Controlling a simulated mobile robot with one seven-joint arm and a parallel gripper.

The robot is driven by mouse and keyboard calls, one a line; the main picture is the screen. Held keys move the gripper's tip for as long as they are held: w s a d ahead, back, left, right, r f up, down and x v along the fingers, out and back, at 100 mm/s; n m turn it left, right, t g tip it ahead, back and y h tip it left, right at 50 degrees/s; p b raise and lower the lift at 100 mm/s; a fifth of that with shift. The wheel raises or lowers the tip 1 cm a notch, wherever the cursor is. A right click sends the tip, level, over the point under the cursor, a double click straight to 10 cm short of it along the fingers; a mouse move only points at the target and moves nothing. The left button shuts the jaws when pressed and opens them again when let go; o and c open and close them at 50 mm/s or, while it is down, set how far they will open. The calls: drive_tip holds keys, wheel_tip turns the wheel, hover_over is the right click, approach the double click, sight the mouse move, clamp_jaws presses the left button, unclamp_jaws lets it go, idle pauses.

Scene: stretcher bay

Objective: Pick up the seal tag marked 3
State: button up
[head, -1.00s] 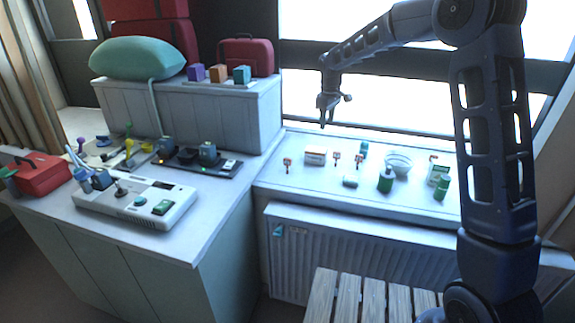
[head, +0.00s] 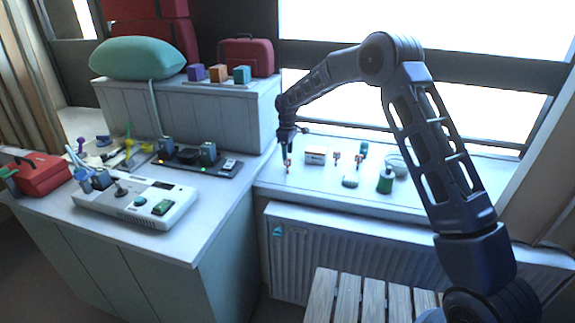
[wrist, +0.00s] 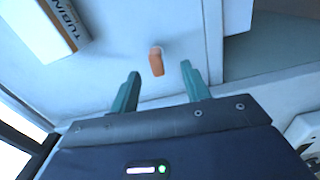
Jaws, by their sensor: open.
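Three small orange-red tags stand on the white window sill: a left tag (head: 288,166), a middle tag (head: 337,157) and a right tag (head: 359,160). No number on any of them is readable, so I cannot tell which is marked 3. My gripper (head: 287,152) is low over the left tag and partly covers it. In the wrist view my gripper (wrist: 161,73) has its two green fingers apart. An orange tag (wrist: 156,62) shows between and just beyond the fingertips, with nothing held.
A white printed box (wrist: 48,25) lies near the tag; in the head view the box (head: 315,155) is just right of it. A green-and-dark jar (head: 385,182) and a bowl (head: 397,163) stand further right. The grey cabinet (head: 225,110) rises to the left.

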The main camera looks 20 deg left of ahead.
sight(287, 165)
drive_tip(key=shift+w+f, duration=0.15)
drive_tip(key=shift+f, duration=1.65)
drive_tip(key=shift+w+f, duration=0.1)
drive_tip(key=shift+f, duration=1.65)
clamp_jaws()
